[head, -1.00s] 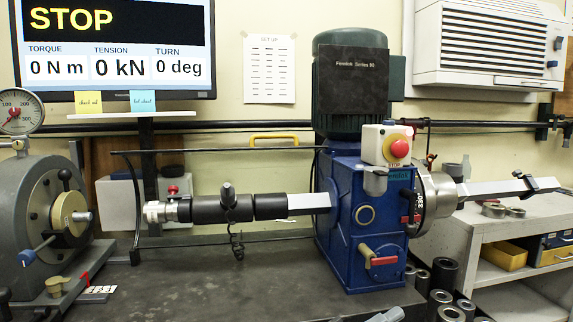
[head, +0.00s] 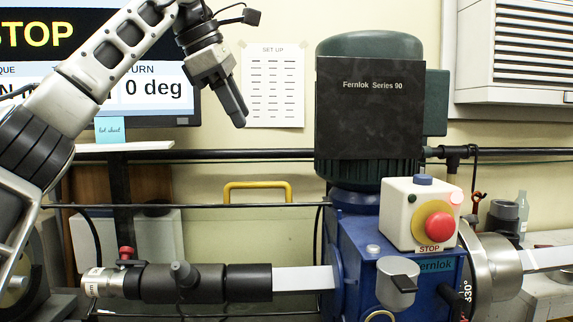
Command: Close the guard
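The guard looks like a clear panel with a thin black frame (head: 180,206), standing upright behind the tool shaft. A yellow handle (head: 257,185) rises at its top bar. The dark shaft (head: 200,284) lies in front of the guard's lower part, uncovered from the front. My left gripper (head: 238,115) comes in from the upper left and points down, above the yellow handle and apart from it in the picture. Its dark fingers are seen nearly side-on, so I cannot tell their opening. It appears to hold nothing. My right gripper is not in view.
A blue machine (head: 350,240) with a dark green motor (head: 370,45) stands right of the handle. Its box with a red stop button (head: 440,226) sticks up in front. The monitor (head: 160,88) is partly behind my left arm. A black rail (head: 260,154) runs along the wall.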

